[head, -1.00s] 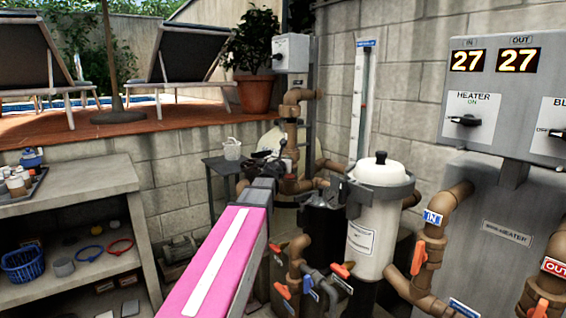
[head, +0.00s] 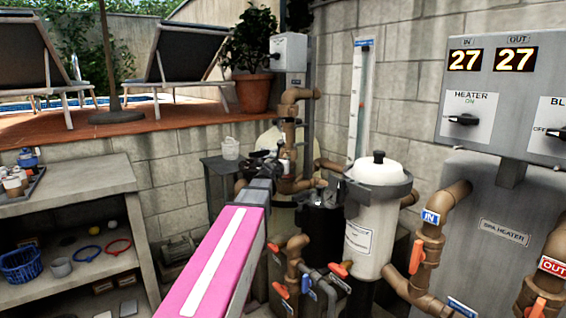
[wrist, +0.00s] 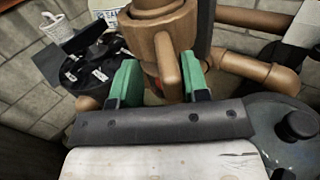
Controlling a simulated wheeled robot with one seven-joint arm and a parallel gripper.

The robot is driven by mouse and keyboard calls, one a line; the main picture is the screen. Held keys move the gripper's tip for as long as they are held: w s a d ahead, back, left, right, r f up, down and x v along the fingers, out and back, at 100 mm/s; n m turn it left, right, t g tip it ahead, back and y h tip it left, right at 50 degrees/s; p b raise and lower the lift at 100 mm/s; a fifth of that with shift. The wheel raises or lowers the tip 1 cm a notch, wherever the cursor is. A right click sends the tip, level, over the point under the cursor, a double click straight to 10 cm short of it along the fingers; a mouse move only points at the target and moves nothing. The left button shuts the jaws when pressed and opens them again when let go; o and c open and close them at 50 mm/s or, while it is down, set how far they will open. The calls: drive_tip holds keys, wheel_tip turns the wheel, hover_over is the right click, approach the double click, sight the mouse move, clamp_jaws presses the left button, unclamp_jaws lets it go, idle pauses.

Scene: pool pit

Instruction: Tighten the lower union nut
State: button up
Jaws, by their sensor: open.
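In the wrist view a brown ringed union nut (wrist: 150,22) is at the top middle, with a brown lug (wrist: 168,66) sticking out towards the camera. My gripper (wrist: 160,80) is open, with one green finger on each side of the lug. Gaps show beside the lug, clearer on the left, and I cannot tell whether either finger touches it. In the head view my gripper (head: 285,160) is small and dark against the brown vertical pipe (head: 290,112). The nut is hard to make out there.
A white filter canister (head: 375,215) and a dark canister (head: 321,218) stand right of my arm. Orange-handled valves (head: 340,270) are below. A dark side table (head: 222,168) with a white container (head: 231,148) is behind. Shelves (head: 75,205) stand at left.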

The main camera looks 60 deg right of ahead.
drive_tip(key=v, duration=0.9)
drive_tip(key=shift+a, duration=0.35)
drive_tip(key=w+a+f+m+t+y, duration=0.1)
drive_tip(key=w+a+f+m+y, duration=0.3)
drive_tip(key=w+a+f, duration=0.7)
drive_tip(key=w+a+f+m+y, duration=0.2)
drive_tip(key=w+a+f+m, duration=0.5)
drive_tip(key=w, duration=0.6)
drive_tip(key=w+a+f+m+y, duration=0.1)
drive_tip(key=w+a+f+y, duration=0.15)
drive_tip(key=a, duration=0.45)
drive_tip(key=w+a+f+m+y, duration=0.1)
drive_tip(key=w+a+f, duration=0.25)
drive_tip(key=a, duration=0.35)
drive_tip(key=w+a+f+m+y, duration=0.1)
drive_tip(key=w+a+f+y, duration=0.1)
drive_tip(key=w+a+f, duration=0.3)
drive_tip(key=s+a+f+m+g+y, duration=0.1)
drive_tip(key=a+f+m+y, duration=0.1)
drive_tip(key=a, duration=0.9)
drive_tip(key=s+a+f+m+g+y, duration=0.2)
drive_tip(key=a+f, duration=0.3)
drive_tip(key=a, duration=0.7)
drive_tip(key=s+a+f+m+g+y, duration=0.1)
drive_tip(key=s+a+f+m+y, duration=0.1)
drive_tip(key=a, duration=1)
drive_tip(key=shift+s+f+g, duration=0.25)
drive_tip(key=shift+f+g, duration=0.15)
drive_tip(key=shift+f, duration=0.3)
